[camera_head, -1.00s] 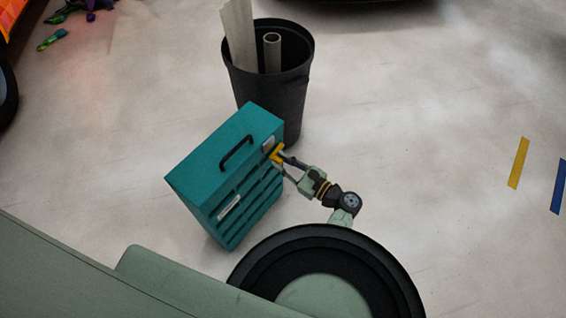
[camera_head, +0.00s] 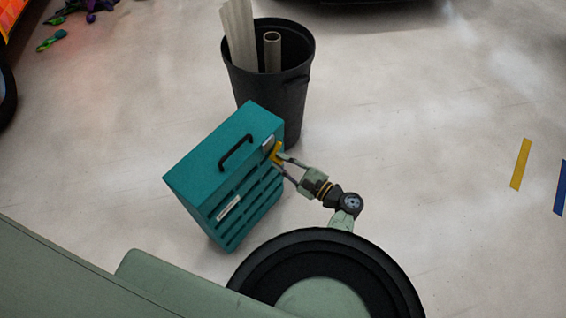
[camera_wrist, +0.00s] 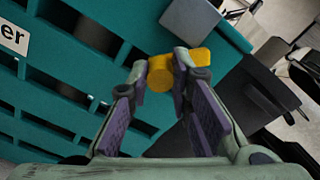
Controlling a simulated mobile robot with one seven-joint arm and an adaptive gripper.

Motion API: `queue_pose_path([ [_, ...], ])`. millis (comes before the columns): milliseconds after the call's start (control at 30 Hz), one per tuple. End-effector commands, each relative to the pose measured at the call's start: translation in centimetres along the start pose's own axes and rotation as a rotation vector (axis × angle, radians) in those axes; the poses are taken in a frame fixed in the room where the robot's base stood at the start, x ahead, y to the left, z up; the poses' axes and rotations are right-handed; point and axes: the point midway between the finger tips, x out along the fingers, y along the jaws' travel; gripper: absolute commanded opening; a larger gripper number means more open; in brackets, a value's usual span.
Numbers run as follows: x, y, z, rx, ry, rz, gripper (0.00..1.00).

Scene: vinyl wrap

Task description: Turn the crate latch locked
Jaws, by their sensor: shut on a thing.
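The teal crate (camera_head: 222,160) stands on the floor with a black handle (camera_head: 236,153) on top and slats on its facing side. The yellow latch (camera_head: 276,152) is at the crate's upper right corner, slanting in the head view. In the wrist view the yellow latch (camera_wrist: 158,106) shows between and beyond the fingers. My gripper (camera_head: 282,158), also in the wrist view (camera_wrist: 162,70), is shut on the latch, with one finger on each side. The fingers hide part of the latch.
A black bin (camera_head: 272,95) holding pale rolls stands close behind the crate. A white label (camera_head: 229,207) is on the slatted side. Yellow (camera_head: 520,164) and blue (camera_head: 561,187) strips lie on the floor at the right. The floor between is clear.

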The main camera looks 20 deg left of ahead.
Motion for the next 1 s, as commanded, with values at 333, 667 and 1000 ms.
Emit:
queue_pose_path([
  [333, 0.0, -0.1, 0.0, 0.000, 0.001, -0.001, 0.25],
  [667, 0.0, 0.0, 0.0, 0.001, 0.000, 0.000, 0.40],
  [1000, -1.5, -0.1, 0.0, 0.001, 0.001, -0.002, 0.40],
])
